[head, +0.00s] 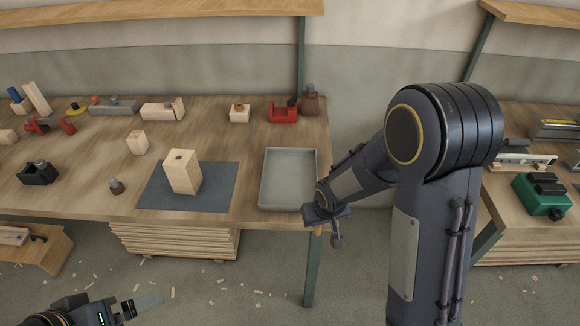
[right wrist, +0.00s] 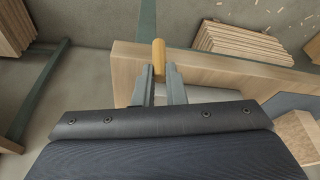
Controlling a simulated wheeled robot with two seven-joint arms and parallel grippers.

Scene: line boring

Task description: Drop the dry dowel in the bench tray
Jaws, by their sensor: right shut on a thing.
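The dowel (right wrist: 159,58) is a short yellow-orange wooden rod. My right gripper (right wrist: 162,84) is shut on it, and its tip sticks out past the fingers. In the head view my right gripper (head: 323,222) hangs by the bench's front right corner, just right of the tray, with a bit of the dowel (head: 318,231) showing below it. The bench tray (head: 263,182) is shallow, grey and empty. Part of it shows as a grey strip behind the fingers in the right wrist view (right wrist: 212,95). My left gripper (head: 128,310) is low at bottom left, away from the bench; its jaws are unclear.
A wooden block with a hole (head: 184,172) stands on a dark mat (head: 218,190) left of the tray. Several tools and blocks line the back. A second bench (head: 500,200) is at right.

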